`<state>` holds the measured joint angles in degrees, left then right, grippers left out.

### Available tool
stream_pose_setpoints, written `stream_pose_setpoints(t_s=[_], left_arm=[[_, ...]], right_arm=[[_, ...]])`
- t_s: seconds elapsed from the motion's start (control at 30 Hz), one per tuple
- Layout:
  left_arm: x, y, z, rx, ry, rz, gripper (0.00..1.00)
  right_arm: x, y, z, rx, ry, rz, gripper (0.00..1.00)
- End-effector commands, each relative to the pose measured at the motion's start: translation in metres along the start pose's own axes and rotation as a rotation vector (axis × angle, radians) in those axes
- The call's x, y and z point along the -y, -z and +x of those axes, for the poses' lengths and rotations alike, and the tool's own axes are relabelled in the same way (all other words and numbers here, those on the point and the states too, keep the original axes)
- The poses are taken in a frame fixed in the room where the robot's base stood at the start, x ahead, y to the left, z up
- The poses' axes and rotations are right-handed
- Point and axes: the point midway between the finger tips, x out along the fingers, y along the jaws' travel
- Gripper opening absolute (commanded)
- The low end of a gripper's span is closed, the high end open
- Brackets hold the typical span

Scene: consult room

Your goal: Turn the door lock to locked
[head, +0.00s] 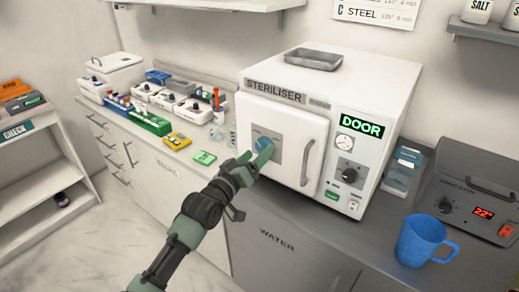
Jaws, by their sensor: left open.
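A white box labelled STERILISER (388,88) stands on the counter, with its front door (304,126) shut flush as far as I can see. A round blue lock knob (261,143) sits on a grey plate on the left part of that door. A green display (361,126) on the front reads DOOR. My left gripper (262,158) is open with its green fingers at the knob, partly covering it. I cannot tell whether the fingers touch it. My right gripper is not in view.
A curved grey door handle (308,163) stands out right of the knob. A blue mug (424,241) and a water bath (468,190) are on the counter at right. A metal tray (313,59) lies on top of the steriliser. Several small devices crowd the counter at left.

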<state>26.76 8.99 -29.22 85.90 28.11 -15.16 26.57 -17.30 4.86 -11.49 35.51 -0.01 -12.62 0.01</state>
Motion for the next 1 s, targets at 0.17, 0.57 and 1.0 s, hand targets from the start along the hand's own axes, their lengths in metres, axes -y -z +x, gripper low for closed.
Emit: stream_pose_setpoints(t_s=[0.17,0.57,1.0], left_arm=[[0.000,0.000,0.017,0.000,0.000,0.001,0.71],[0.001,-0.001,0.021,0.001,0.001,0.001,0.54],[0.001,-0.002,0.021,-0.001,0.000,0.027,0.08]], right_arm=[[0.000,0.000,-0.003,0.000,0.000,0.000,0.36],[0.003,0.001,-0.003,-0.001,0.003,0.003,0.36],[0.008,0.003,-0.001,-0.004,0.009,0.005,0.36]])
